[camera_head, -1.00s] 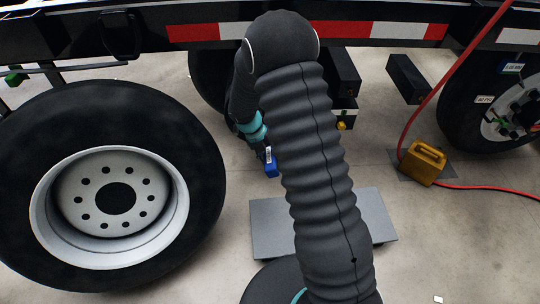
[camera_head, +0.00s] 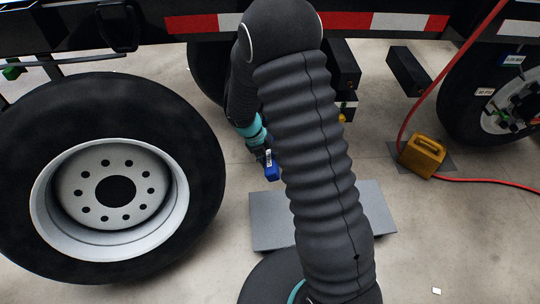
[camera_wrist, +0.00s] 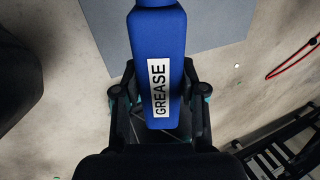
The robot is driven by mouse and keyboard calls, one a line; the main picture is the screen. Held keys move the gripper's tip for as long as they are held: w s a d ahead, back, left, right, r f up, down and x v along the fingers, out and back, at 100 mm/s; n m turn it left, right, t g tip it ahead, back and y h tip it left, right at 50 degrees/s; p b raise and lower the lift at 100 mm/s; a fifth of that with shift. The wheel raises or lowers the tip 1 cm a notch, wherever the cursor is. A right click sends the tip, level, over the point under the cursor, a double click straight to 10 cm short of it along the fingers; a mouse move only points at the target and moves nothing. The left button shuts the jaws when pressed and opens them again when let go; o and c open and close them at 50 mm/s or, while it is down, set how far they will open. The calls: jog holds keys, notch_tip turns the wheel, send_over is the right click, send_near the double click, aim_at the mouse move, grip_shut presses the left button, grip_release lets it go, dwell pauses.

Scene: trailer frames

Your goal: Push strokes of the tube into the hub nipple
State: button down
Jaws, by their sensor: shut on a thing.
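A blue tube (camera_wrist: 157,38) with a white label reading GREASE is held between the fingers of my gripper (camera_wrist: 158,112) in the wrist view. My gripper is shut on it. In the head view the blue tube (camera_head: 272,171) shows small at the end of my gripper (camera_head: 265,157), left of my sleeved arm and above the grey plate. A wheel hub with studs (camera_head: 522,106) shows at the right edge. I cannot tell a nipple on it. The tube's far end is out of frame in the wrist view.
A large wheel (camera_head: 112,180) stands at the left. A grey plate (camera_head: 262,222) lies on the floor under my arm. A yellow chock (camera_head: 422,156) and a red hose (camera_head: 470,184) lie at the right. The trailer's frame with a red and white strip (camera_head: 190,24) spans the top.

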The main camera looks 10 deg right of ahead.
aim_at(270, 171)
jog(key=shift+s+a, duration=0.2)
jog(key=shift+s, duration=0.7)
jog(key=shift+s+a, duration=0.15)
jog(key=shift+s, duration=0.7)
jog(key=shift+s+a, duration=0.2)
jog(key=shift+s, duration=0.7)
